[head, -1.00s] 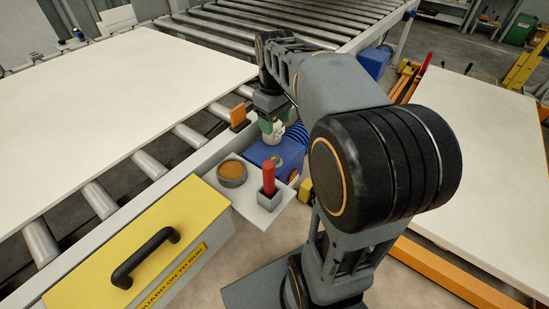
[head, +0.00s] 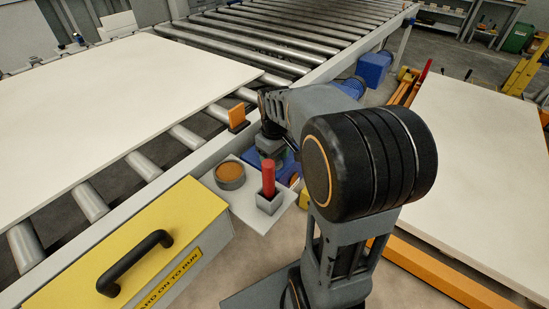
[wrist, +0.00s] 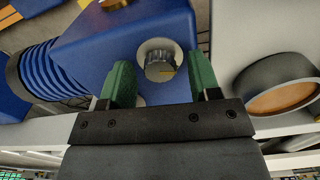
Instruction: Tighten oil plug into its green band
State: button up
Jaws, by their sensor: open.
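The oil plug (wrist: 159,68) is a grey metal cap with a small yellow mark, seated in a pale round collar on the blue housing (wrist: 105,45). I cannot make out a green band on the collar. My gripper (wrist: 160,62) is open in the wrist view, with one green finger to each side of the plug and gaps between. I cannot tell whether the fingertips reach down to the plug's level. In the head view my gripper (head: 271,150) is low over the housing (head: 284,163), and my arm hides the plug.
A grey cup with orange-brown contents (head: 230,174) and a red stick in a grey holder (head: 268,182) stand close beside my gripper. An orange block (head: 238,117) is on the conveyor rail. A yellow guard box (head: 130,250) with a black handle lies front left.

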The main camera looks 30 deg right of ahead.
aim_at(275, 159)
jog(key=c, duration=0.9)
jog(key=m+p, duration=0.2)
jog(key=shift+r+m, duration=0.2)
jog(key=shift+m, duration=0.2)
jog(key=shift+f+m+p, duration=0.25)
jog(key=shift+m+p, duration=0.4)
jog(key=shift+m, duration=0.55)
jog(key=o, duration=0.9)
notch_tip(275, 159, up, 14)
jog(key=p, duration=0.3)
